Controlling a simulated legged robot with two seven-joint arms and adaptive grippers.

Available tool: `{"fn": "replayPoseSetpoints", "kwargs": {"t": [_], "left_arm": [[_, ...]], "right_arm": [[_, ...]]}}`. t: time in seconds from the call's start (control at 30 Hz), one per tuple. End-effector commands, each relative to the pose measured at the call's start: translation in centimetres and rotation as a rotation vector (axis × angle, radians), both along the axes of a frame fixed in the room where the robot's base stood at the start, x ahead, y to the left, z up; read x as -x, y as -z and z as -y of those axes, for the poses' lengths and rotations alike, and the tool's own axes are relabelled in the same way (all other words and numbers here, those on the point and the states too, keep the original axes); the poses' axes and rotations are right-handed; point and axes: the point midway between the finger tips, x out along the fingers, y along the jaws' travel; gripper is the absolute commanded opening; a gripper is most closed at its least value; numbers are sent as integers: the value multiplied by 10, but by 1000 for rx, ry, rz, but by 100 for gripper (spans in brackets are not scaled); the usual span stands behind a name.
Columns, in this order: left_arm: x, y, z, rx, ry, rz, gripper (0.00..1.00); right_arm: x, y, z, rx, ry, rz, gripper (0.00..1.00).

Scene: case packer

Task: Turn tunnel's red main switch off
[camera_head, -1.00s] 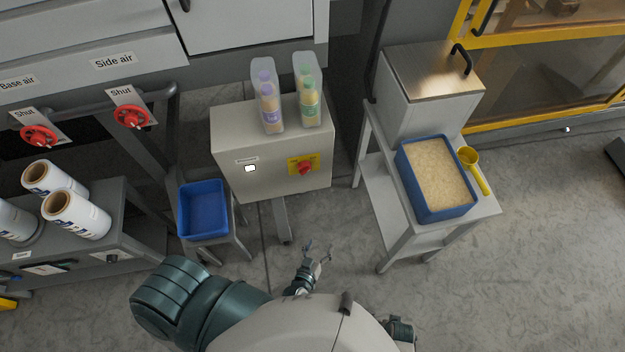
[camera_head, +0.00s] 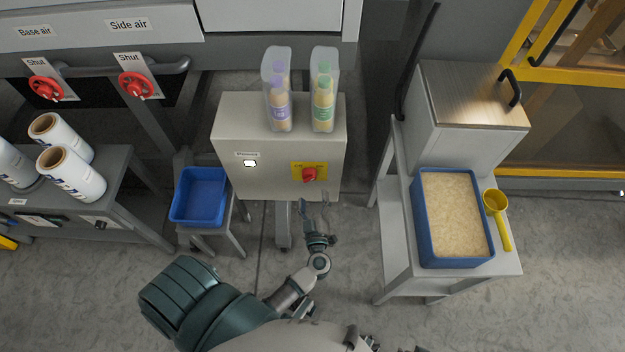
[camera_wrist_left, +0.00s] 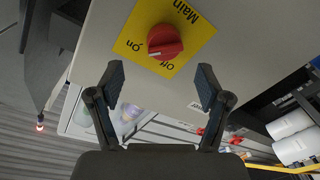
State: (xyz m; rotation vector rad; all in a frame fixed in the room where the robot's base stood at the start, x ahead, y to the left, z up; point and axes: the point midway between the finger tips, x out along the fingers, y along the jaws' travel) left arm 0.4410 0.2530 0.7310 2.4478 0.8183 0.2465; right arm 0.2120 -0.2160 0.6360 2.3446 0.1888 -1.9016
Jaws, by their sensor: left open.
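The red main switch (camera_head: 309,174) is a round knob on a yellow plate on the front of a beige control box (camera_head: 230,130). In the left wrist view the red knob (camera_wrist_left: 164,42) sits on the yellow plate, marked "Main", "on" and "off", and appears upside down. My left gripper (camera_head: 316,212) is open and empty just below the switch in the head view. In the left wrist view its two fingers (camera_wrist_left: 158,88) stand apart, with the knob beyond the gap between them, not visibly touched. My right gripper is not in view.
Two clear holders with bottles (camera_head: 278,90) stand on the box. A blue bin (camera_head: 174,208) is at left, near red valve wheels (camera_head: 134,85) and white rolls (camera_head: 75,175). At right, a grey stand (camera_head: 398,262) holds a blue tray (camera_head: 420,222) and yellow scoop (camera_head: 497,212).

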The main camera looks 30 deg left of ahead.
Motion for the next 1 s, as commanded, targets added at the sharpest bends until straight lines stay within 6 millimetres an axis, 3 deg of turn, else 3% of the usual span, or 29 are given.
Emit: {"fn": "replayPoseSetpoints", "kwargs": {"t": [0.1,0.3,0.73,0.77,1.0], "left_arm": [[-22,1,-18,-1,0,2,77],[-48,1,-39,2,0,1,77],[-57,-1,-42,-1,0,1,77],[-57,-1,-43,-1,0,1,75],[-58,-1,-44,1,3,3,19]], "right_arm": [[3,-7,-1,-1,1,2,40],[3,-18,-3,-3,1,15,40],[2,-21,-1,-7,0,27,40],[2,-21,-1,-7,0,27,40],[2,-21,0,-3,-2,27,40]]}}
